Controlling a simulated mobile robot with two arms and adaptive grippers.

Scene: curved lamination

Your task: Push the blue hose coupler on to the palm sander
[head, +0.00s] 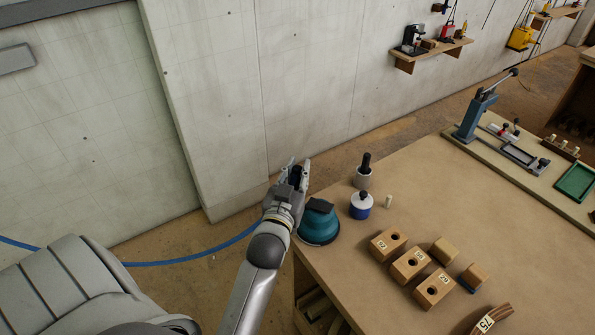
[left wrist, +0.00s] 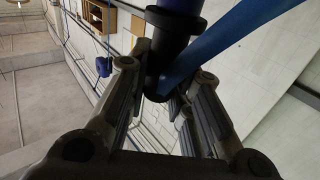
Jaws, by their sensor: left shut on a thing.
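The palm sander (head: 318,226), teal with a dark top, sits at the table's near left corner. My left gripper (head: 295,170) is just left of and beyond it, raised near the table's edge. It is shut on a dark coupler, which shows between the fingers in the left wrist view (left wrist: 172,38). A blue hose (head: 210,250) runs in from the left toward the gripper. It also crosses the left wrist view (left wrist: 225,45). The coupler looks apart from the sander. The sander's port is hidden or too small to tell. My right gripper is not in view.
The table (head: 370,280) holds a blue-and-white pot (head: 360,206), a grey cup with a dark handle (head: 363,176), and several wooden blocks (head: 410,264). A lever press (head: 480,108) stands at the back. A concrete wall (head: 300,80) stands behind the gripper.

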